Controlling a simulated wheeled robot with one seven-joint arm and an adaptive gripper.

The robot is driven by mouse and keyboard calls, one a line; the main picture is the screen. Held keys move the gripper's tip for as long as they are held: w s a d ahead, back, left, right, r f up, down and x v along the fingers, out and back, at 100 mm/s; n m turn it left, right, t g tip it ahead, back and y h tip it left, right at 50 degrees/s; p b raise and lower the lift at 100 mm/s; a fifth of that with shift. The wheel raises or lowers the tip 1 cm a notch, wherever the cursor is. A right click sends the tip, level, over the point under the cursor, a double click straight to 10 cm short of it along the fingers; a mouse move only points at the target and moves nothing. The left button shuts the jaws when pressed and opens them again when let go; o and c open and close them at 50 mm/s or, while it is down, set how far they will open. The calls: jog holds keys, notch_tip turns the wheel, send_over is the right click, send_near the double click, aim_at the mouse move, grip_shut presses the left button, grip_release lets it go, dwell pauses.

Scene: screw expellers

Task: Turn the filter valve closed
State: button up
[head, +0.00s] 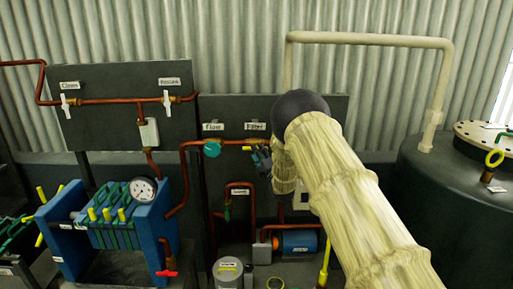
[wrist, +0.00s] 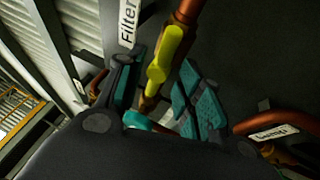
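The filter valve's yellow handle (wrist: 164,58) sits on a copper pipe below the white "Filter" label (wrist: 128,22) in the wrist view. The label also shows in the head view (head: 255,126). My gripper (wrist: 163,62) is open, with one dark, teal-padded finger on each side of the handle. A gap shows on the right side; whether the left finger touches the handle, I cannot tell. In the head view my gripper (head: 262,160) is at the pipe below the label, and it and my arm hide most of the valve.
A teal flow valve (head: 212,149) is left of the filter valve on the same pipe. A blue filter press (head: 110,225) with a gauge stands lower left. A blue motor (head: 298,241) is below my gripper. A dark tank (head: 440,200) stands right.

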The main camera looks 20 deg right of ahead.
jog(key=shift+p+x, duration=0.35)
jog(key=shift+x, duration=0.8)
grip_shut()
